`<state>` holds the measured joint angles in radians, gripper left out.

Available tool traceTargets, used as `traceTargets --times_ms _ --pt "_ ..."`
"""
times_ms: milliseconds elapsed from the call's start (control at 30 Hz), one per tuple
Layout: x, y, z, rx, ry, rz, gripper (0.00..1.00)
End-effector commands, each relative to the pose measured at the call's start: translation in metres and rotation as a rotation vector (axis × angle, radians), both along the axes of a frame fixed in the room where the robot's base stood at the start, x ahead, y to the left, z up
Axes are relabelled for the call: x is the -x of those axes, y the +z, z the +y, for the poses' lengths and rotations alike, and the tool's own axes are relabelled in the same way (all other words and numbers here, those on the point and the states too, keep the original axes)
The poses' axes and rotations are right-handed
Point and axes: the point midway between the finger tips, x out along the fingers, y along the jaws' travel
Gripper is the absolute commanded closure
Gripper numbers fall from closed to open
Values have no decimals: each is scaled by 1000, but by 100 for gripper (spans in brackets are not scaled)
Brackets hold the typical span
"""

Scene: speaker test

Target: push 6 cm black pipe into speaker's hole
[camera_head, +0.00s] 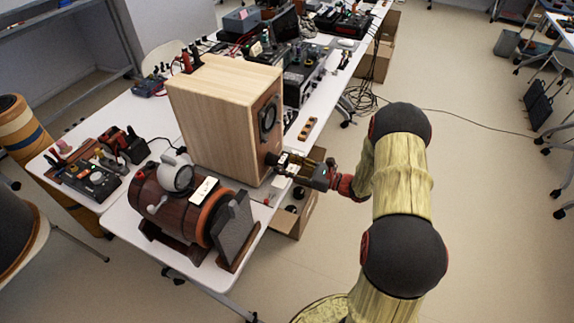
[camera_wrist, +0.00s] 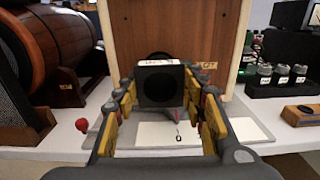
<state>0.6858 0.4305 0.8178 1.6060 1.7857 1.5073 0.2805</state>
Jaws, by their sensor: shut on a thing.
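The speaker (camera_head: 212,112) is a tall wooden box on the table, its front with a round dark driver (camera_head: 268,117) turned to the right. My gripper (camera_head: 286,163) is at the low part of this front. In the wrist view, my gripper (camera_wrist: 163,100) is shut on the black pipe (camera_wrist: 162,86), a squarish black piece with a round opening facing me and a white label on top. Behind it, the speaker's brown front (camera_wrist: 195,32) fills the upper middle. A dark round edge of the hole shows just above the pipe. How far the pipe sits in the hole is hidden.
A wooden barrel-like device (camera_head: 172,205) with a dark mesh panel (camera_head: 236,232) stands in front of the speaker. Equipment and a small wooden block (camera_head: 307,129) lie beyond it on the table. A cardboard box (camera_head: 290,217) is on the floor below.

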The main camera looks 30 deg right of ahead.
Motion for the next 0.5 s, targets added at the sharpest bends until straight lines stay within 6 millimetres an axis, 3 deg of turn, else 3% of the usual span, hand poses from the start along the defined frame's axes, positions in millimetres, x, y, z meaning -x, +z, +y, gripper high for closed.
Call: traceTargets --times_ms 500 --pt "-9 0 7 -1 0 -1 89"
